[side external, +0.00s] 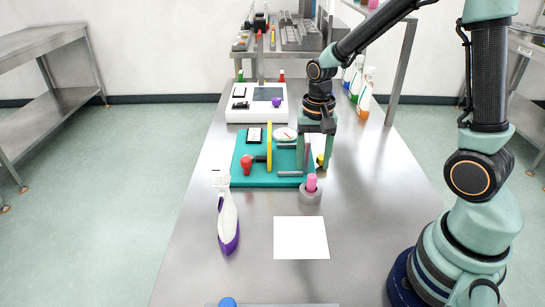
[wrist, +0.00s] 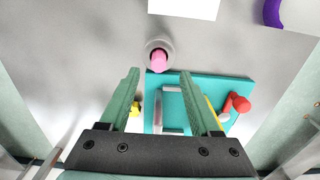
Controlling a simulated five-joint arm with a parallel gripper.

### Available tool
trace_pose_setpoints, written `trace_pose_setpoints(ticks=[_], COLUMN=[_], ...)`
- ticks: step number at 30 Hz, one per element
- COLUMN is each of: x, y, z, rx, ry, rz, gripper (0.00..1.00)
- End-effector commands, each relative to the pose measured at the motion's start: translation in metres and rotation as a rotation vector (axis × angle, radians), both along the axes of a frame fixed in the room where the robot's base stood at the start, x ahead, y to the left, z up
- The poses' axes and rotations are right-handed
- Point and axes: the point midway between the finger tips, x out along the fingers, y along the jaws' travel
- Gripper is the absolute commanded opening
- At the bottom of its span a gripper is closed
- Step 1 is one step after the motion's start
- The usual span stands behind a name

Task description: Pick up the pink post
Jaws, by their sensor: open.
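The pink post (side external: 312,182) stands in a grey round holder (side external: 310,197) on the metal table, just in front of a teal board's right corner. In the wrist view, the pink post (wrist: 159,62) and its grey holder (wrist: 146,47) lie just beyond my fingertips, roughly centred between them. My gripper (side external: 315,168) is open and empty, pointing down over the right side of the teal board, behind the post. Its two green fingers also show apart in the wrist view (wrist: 160,73). The post is not between the fingers.
The teal board (side external: 240,176) carries a red knob (side external: 247,165), a yellow bar (side external: 269,147), grey handles and a dial. A white device (side external: 240,115) sits behind.

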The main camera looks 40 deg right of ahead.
Motion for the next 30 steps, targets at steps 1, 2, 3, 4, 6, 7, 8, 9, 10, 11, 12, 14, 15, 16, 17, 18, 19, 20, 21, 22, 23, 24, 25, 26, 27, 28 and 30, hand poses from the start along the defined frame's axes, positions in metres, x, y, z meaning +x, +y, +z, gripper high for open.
trace_pose_setpoints(ticks=[1, 2, 3, 4, 6, 7, 8, 9, 10, 11, 12, 14, 15, 16, 17, 18, 19, 20, 21, 22, 23, 24, 25, 26, 27, 28, 30], x=[0.0, 0.0, 0.0, -0.001, -0.002, -0.003, -0.003, -0.004, -0.004, -0.003, -0.004, -0.003, -0.003, -0.003, -0.003, -0.003, -0.003, -0.002, -0.002, -0.002, -0.002, -0.003, -0.002, -0.003, -0.002, -0.003, -0.002], y=[0.0, 0.0, 0.0, 0.0, 0.0, 0.0, 0.0, -0.001, -0.001, -0.001, -0.001, -0.001, -0.001, -0.001, -0.001, -0.001, -0.001, -0.001, -0.001, -0.001, -0.001, -0.001, -0.001, -0.001, -0.001, -0.001, -0.001], z=[-0.003, -0.004, -0.007, -0.009, -0.018, -0.023, -0.028, -0.034, -0.038, -0.042, -0.046, -0.051, -0.053, -0.055, -0.055, -0.055, -0.056, -0.055, -0.055, -0.055, -0.055, -0.055, -0.055, -0.055, -0.055, -0.055, -0.055], rx=[0.0, 0.0, 0.001, 0.0, 0.001, 0.001, 0.001, 0.0, 0.001, 0.0, 0.001, 0.0, 0.0, 0.0, 0.0, 0.0, 0.0, 0.0, -0.001, -0.001, 0.0, 0.0, 0.0, 0.0, 0.0, 0.0, 0.0], ry=[0.0, 0.0, 0.001, 0.001, 0.004, 0.004, 0.005, 0.004, 0.005, 0.003, 0.004, 0.001, 0.001, 0.001, 0.0, -0.001, -0.001, -0.001, -0.002, -0.002, -0.001, -0.001, -0.001, -0.001, -0.001, -0.001, -0.001], rz=[0.0, 0.001, 0.001, 0.001, 0.001, 0.001, 0.001, 0.001, 0.001, 0.001, 0.001, 0.001, 0.001, 0.001, 0.001, 0.001, 0.001, 0.001, 0.001, 0.001, 0.001, 0.001, 0.001, 0.001, 0.001, 0.001, 0.001], gripper=[0.64, 0.64, 0.64, 0.64, 0.64, 0.64, 0.64, 0.64, 0.64, 0.64, 0.64, 0.64, 0.64, 0.64, 0.64, 0.64, 0.64, 0.64, 0.64, 0.64, 0.64, 0.52, 0.41, 0.29, 0.14, 0.03, 0.0])
